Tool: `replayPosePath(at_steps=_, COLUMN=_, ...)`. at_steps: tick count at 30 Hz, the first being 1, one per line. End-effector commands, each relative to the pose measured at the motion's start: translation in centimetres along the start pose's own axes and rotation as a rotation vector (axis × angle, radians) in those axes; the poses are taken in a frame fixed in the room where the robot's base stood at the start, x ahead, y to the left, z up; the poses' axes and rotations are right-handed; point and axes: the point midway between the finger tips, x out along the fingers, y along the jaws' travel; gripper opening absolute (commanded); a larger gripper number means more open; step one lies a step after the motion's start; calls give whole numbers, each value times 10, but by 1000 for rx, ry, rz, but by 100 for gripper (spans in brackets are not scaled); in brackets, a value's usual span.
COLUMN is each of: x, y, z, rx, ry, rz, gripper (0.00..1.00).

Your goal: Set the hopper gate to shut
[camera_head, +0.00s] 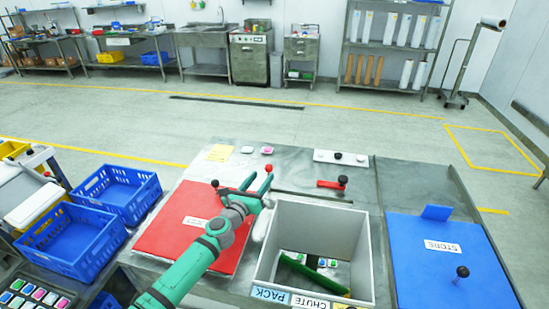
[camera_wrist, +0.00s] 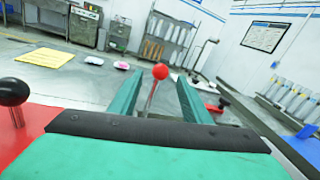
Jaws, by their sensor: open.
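My gripper (camera_head: 257,183) is open above the worktable, near the far right corner of the red panel. Its two green fingers also show in the wrist view (camera_wrist: 157,95). A red ball (camera_wrist: 160,71) on a thin metal rod appears between them, its ball at about fingertip height. The same red ball (camera_head: 269,168) shows in the head view by the fingertips. I cannot tell whether the rod stands between the fingers or just beyond them. No label names the hopper gate. A red handle with a black knob (camera_head: 343,180) lies to the right, behind the open grey bin (camera_head: 371,250).
The red panel (camera_head: 160,235) has a dark knob (camera_head: 215,183) left of my gripper. A white plate (camera_head: 325,156) with knobs is at the back. The blue STORE panel (camera_head: 420,270) is at right. Blue crates (camera_head: 90,240) stand at left. The grey bin holds several small items.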

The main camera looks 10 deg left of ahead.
Motion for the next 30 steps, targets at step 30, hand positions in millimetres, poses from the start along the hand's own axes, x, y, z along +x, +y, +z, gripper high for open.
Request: replayPosePath(at_steps=30, x=104, y=4, z=0, rx=-1, ry=0, rz=4, gripper=44)
